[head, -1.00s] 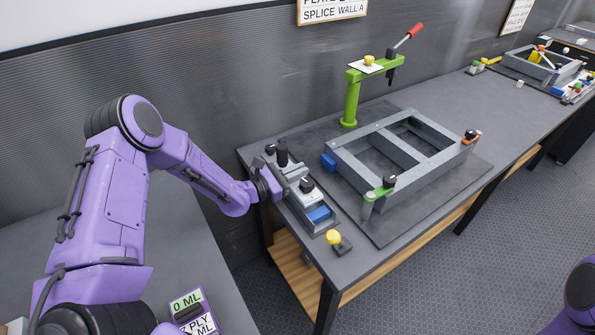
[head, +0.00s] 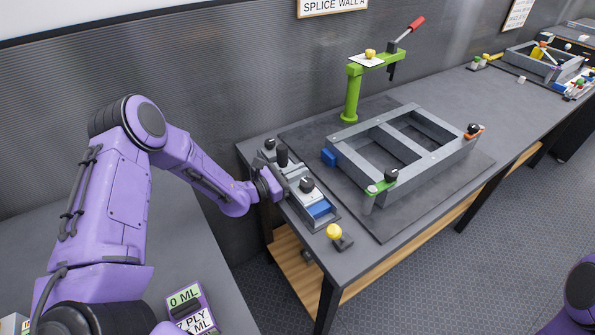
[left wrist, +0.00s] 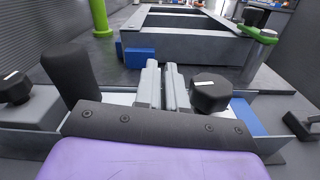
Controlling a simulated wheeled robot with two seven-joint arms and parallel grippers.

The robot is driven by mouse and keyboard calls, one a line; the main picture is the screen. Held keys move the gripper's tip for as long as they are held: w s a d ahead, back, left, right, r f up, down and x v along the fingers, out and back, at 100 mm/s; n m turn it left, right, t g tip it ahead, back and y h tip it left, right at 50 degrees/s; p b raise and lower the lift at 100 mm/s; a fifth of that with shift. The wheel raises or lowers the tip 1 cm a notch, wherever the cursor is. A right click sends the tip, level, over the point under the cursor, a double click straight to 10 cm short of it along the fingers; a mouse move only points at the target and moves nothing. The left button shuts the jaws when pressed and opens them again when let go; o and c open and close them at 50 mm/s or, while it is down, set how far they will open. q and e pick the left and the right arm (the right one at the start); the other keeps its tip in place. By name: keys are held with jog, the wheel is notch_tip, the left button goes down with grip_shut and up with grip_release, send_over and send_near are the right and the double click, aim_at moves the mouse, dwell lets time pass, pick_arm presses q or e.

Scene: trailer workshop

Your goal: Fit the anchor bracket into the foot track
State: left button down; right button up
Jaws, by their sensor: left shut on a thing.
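A long grey fixture tray (head: 333,222) lies at the near left end of the bench. It carries a black upright handle (head: 283,158), a black knob (head: 306,185) and a blue block (head: 319,209). My left gripper (head: 276,184) reaches in from the left, at the tray. In the left wrist view its two grey fingers (left wrist: 164,87) stand close together between the handle (left wrist: 70,75) and the knob (left wrist: 210,92). It is shut on a grey piece, mostly hidden by the fingers; I cannot tell whether this is the anchor bracket or which part is the foot track. My right gripper is out of view.
A grey rectangular frame (head: 400,150) lies on a dark mat (head: 400,222), with a blue block (head: 329,157) at its left corner. A green clamp stand (head: 352,95) rises behind it. A yellow button (head: 333,231) sits at the bench's front edge.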

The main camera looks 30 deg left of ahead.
pick_arm(q)
jog(key=shift+f+b, duration=0.75)
jog(key=shift+f, duration=0.15)
jog(key=c, duration=1.1)
grip_release()
jog(key=shift+s, duration=0.1)
jog(key=shift+c, duration=0.2)
jog(key=shift+f, duration=0.15)
